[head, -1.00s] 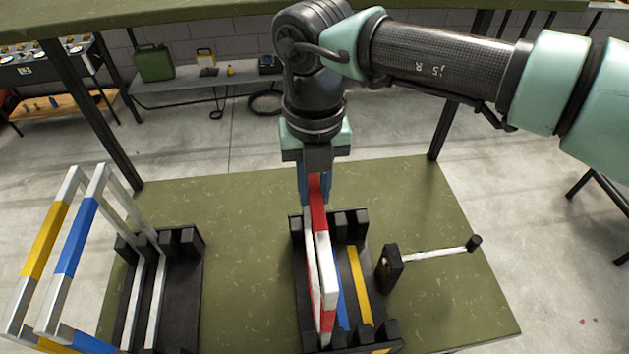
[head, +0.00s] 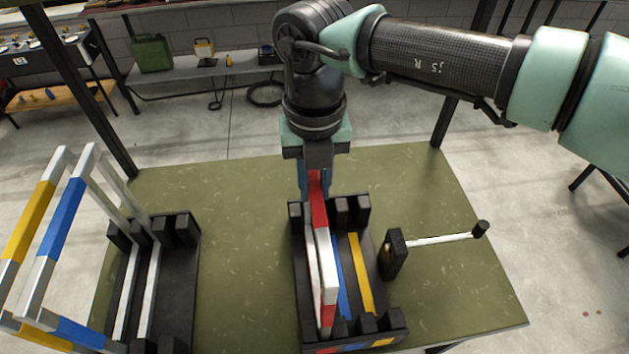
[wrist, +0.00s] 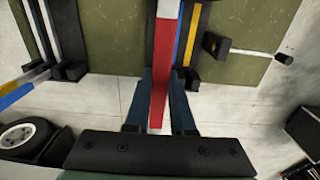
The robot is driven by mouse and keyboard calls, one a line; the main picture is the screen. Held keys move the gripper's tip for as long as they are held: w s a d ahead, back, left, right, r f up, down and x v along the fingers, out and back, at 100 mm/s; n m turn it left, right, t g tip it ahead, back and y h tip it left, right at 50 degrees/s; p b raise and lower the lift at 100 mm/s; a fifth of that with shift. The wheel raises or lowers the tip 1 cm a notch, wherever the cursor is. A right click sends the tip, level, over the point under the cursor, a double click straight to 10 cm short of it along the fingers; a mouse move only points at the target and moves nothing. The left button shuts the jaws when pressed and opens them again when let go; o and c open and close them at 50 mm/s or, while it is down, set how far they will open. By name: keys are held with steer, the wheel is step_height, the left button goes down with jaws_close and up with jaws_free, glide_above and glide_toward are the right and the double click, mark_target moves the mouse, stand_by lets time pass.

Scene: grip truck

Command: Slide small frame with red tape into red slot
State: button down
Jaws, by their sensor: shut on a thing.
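The small white frame (head: 327,262) with red tape stands upright, edge-on, in the black rack (head: 382,285) on the right. It is over the rack's left side, where a red mark (head: 326,350) shows on the front edge. Blue (head: 342,275) and yellow (head: 361,272) strips lie to its right. My gripper (head: 315,190) is shut on the frame's red-taped far upright, above the rack's back posts. In the wrist view my gripper (wrist: 160,88) has a blue finger on each side of the red tape. Whether the frame's bottom is seated in the slot is hidden.
A second black rack (head: 178,290) on the left holds taller frames with yellow and blue tape (head: 62,235). A black block with a white handle (head: 440,239) stands right of the red-marked rack. The green table (head: 240,250) is clear between the racks.

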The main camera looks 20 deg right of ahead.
steer(key=shift+f, duration=0.15)
steer(key=c, duration=0.7)
jaws_free()
